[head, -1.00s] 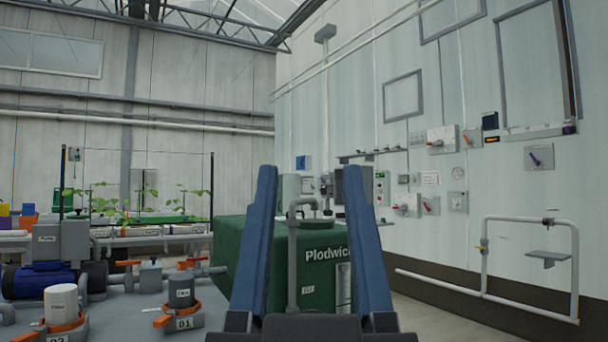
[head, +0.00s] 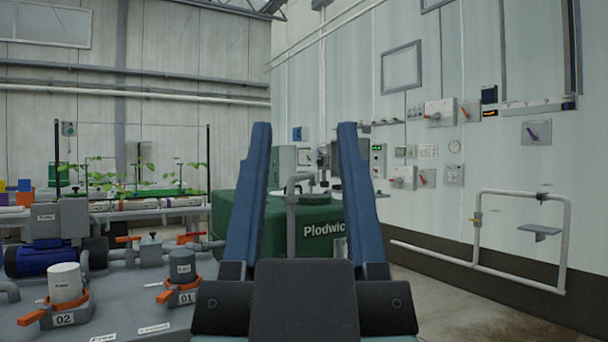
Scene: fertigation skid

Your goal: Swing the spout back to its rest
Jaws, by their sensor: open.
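A grey bent pipe (head: 291,215), which looks like the spout, rises at the front of the green tank (head: 238,220) marked "Plodwick". Its top bends over to the right above the tank lid. My gripper (head: 304,128) is in the foreground with its two long blue fingers pointing up and spread apart. It is open and nothing is between the fingers. The pipe shows through the gap between them, farther away and not touched. The right finger covers part of the tank. I cannot make out a rest for the spout.
A grey bench at left holds orange-handled valves 01 (head: 182,278) and 02 (head: 66,292) and a blue pump motor (head: 40,258). Plants (head: 135,180) stand behind. A white pipe frame (head: 566,245) is on the right wall. Floor at lower right is clear.

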